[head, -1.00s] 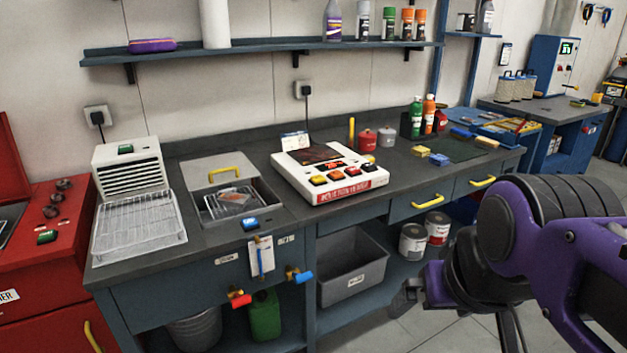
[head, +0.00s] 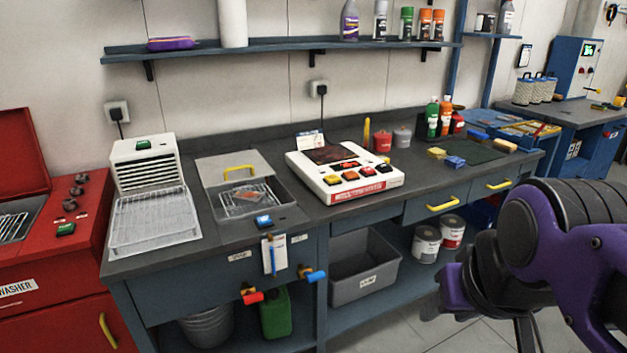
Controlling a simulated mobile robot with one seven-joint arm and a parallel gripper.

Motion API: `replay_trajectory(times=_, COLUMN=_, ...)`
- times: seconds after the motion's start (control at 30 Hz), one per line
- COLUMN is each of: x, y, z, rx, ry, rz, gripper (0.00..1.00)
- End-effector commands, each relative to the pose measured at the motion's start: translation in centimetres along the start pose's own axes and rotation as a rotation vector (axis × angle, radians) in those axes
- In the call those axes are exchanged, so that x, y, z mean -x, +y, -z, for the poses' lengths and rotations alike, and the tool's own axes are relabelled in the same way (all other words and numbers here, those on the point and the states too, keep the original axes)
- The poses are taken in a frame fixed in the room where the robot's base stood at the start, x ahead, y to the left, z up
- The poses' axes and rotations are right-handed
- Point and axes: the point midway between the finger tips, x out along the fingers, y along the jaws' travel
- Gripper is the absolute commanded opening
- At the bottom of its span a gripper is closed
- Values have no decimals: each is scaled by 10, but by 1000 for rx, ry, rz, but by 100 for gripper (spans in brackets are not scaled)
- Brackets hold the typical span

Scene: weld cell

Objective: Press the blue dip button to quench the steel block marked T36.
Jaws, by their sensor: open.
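The blue dip button (head: 263,221) sits at the front edge of the bench, just in front of the quench tank (head: 290,212). The tank is sunk in the bench top, with its lid (head: 222,171) with a yellow handle tilted up behind it. A wire basket in the tank holds a small greyish-brown piece (head: 250,194); I cannot read a T36 mark on it. My gripper (head: 434,304) is at the lower right, in front of the bench, well away from the button. It is open, touches nothing I can see, and is partly hidden by my arm.
A white drying rack and heater (head: 148,205) stand left of the tank. A white control box (head: 345,195) with several coloured buttons stands to its right. Red and blue valve handles (head: 317,276) stick out from the bench front.

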Motion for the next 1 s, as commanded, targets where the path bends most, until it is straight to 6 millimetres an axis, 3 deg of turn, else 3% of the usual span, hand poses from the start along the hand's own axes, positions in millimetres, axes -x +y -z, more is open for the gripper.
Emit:
replay_trajectory(times=0.03, x=0, y=0, z=0, rx=0, ry=0, rz=0, gripper=32)
replay_trajectory(times=0.2, x=0, y=0, z=0, rx=0, ry=0, rz=0, gripper=1)
replay_trajectory(times=1.0, x=0, y=0, z=0, rx=0, ry=0, rz=0, gripper=0)
